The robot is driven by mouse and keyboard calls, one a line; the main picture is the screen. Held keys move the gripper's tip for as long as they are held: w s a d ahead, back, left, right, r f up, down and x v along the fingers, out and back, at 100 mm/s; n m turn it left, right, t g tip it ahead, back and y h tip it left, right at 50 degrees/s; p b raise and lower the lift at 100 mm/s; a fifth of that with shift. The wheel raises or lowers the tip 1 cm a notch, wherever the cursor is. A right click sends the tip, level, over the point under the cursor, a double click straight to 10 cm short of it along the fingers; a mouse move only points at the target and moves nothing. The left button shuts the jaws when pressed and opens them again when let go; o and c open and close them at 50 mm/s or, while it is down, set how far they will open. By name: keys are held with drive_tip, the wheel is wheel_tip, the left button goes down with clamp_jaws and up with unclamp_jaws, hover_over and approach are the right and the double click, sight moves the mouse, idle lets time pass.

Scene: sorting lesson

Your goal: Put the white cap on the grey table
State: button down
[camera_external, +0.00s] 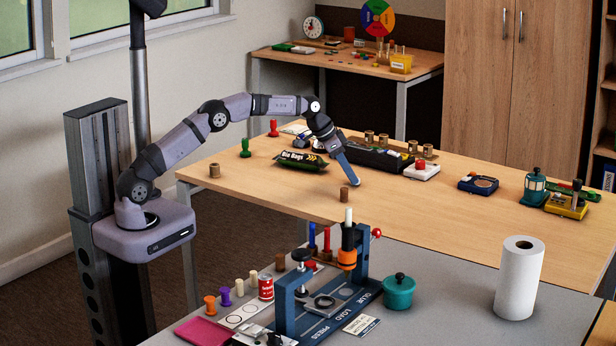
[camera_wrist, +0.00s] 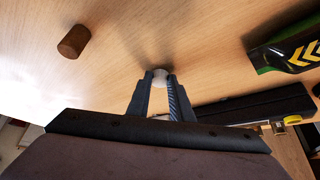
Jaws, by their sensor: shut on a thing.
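The white cap (camera_wrist: 160,77) is a small, pale, round thing between my fingertips in the wrist view. My gripper (camera_wrist: 160,85) is shut on it, low over the wooden table. In the external view my gripper (camera_external: 354,181) points down over the middle of the wooden table; I cannot make out the cap there. The grey table (camera_external: 450,295) stands in front of the wooden table (camera_external: 440,205), towards the camera.
A brown cylinder (camera_external: 345,193) stands near my fingertips. The grey table holds a blue press frame (camera_external: 286,306), a teal pot (camera_external: 398,292) and a paper roll (camera_external: 519,278).

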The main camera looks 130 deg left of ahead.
drive_tip(key=shift+f, duration=0.25)
drive_tip(key=c, duration=1.6)
unclamp_jaws()
drive_tip(key=shift+f+b, duration=0.15)
drive_tip(key=shift+b, duration=0.55)
drive_tip(key=v, duration=0.7)
drive_tip(key=shift+s+p, duration=0.25)
drive_tip(key=shift+p, duration=0.05)
drive_tip(key=shift+o, duration=1)
drive_tip(key=shift+r, duration=0.2)
